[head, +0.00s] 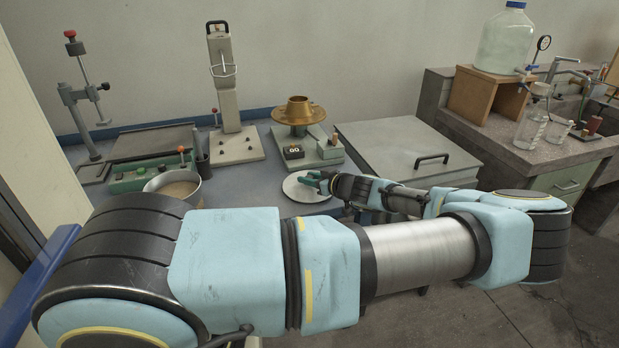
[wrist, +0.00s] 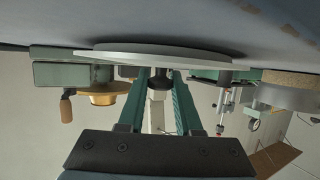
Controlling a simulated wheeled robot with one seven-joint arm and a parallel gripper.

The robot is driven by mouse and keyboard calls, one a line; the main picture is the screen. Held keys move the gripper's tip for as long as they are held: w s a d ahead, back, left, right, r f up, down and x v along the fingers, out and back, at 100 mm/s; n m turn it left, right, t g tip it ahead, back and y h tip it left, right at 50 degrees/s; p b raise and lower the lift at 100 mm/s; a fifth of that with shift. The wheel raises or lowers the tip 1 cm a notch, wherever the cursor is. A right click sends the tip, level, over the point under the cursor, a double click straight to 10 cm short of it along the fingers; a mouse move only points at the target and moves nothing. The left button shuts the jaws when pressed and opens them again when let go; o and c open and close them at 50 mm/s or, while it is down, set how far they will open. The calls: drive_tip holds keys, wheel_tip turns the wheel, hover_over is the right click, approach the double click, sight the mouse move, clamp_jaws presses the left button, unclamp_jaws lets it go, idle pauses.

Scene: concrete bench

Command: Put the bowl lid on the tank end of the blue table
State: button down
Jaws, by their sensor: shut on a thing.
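The bowl lid (head: 300,188) is a flat pale grey disc with a small knob. It is level, at the front of the blue table (head: 235,190), left of the grey lidded tank (head: 385,165). My gripper (head: 322,181) is shut on the lid's knob. In the wrist view, which is upside down, the two green fingers (wrist: 164,88) grip the dark knob under the lid's disc (wrist: 150,52). A dark shadow lies close by the disc; I cannot tell whether it touches the tabletop. The metal bowl (head: 178,186) stands open at the left with tan contents.
A green-based device (head: 135,180) is behind the bowl. A stone bench (head: 500,140) with glassware stands at the right.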

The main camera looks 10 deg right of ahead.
drive_tip(key=shift+f, duration=0.1)
drive_tip(key=c, duration=0.6)
unclamp_jaws()
drive_tip(key=shift+r, duration=0.2)
drive_tip(key=b+v, duration=0.4)
drive_tip(key=v, duration=0.6)
drive_tip(key=shift+s+d+f, duration=0.15)
drive_tip(key=shift+s, duration=0.05)
drive_tip(key=shift+b+v, duration=0.35)
drive_tip(key=shift+v, duration=0.45)
